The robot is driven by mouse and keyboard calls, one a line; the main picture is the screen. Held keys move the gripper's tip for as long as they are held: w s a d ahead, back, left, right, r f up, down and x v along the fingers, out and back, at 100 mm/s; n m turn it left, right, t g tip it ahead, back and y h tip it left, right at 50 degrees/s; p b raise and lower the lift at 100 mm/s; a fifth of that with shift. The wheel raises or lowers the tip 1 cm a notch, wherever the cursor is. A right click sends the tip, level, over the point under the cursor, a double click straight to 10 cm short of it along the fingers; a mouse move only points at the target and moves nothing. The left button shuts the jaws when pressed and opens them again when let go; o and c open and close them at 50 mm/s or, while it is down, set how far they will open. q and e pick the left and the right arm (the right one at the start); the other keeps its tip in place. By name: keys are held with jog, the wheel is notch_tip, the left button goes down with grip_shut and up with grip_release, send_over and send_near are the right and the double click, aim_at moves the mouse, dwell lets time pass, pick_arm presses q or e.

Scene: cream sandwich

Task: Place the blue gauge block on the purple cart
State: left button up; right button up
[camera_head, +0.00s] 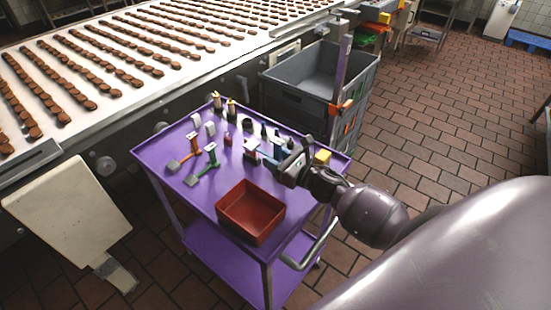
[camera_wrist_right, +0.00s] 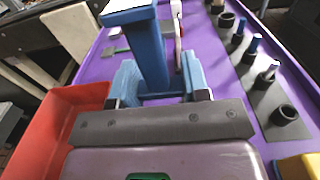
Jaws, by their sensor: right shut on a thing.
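The blue gauge block (camera_wrist_right: 151,55) has a blue post with a pale flat top. It is in my right gripper (camera_wrist_right: 160,97), whose jaws are shut on its lower blue part. In the head view the right gripper (camera_head: 287,165) is over the right part of the purple cart (camera_head: 206,192), and the block (camera_head: 267,157) shows partly at its tip. I cannot tell whether the block touches the cart top. The cart's purple top also shows in the right wrist view (camera_wrist_right: 219,73). My left gripper is not in view.
A red bin (camera_head: 250,212) stands at the cart's near edge. Orange (camera_head: 190,147) and green (camera_head: 207,166) tools lie at the left; several small dark parts stand along the back. A yellow block (camera_head: 322,157) sits at the right edge. Grey crates (camera_head: 315,85) stand behind.

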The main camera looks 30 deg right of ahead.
jog(key=shift+f+b, duration=0.25)
jog(key=shift+b, duration=0.05)
jog(key=o, duration=0.6)
jog(key=shift+f, duration=0.1)
jog(key=o, duration=0.4)
jog(key=shift+o, duration=0.2)
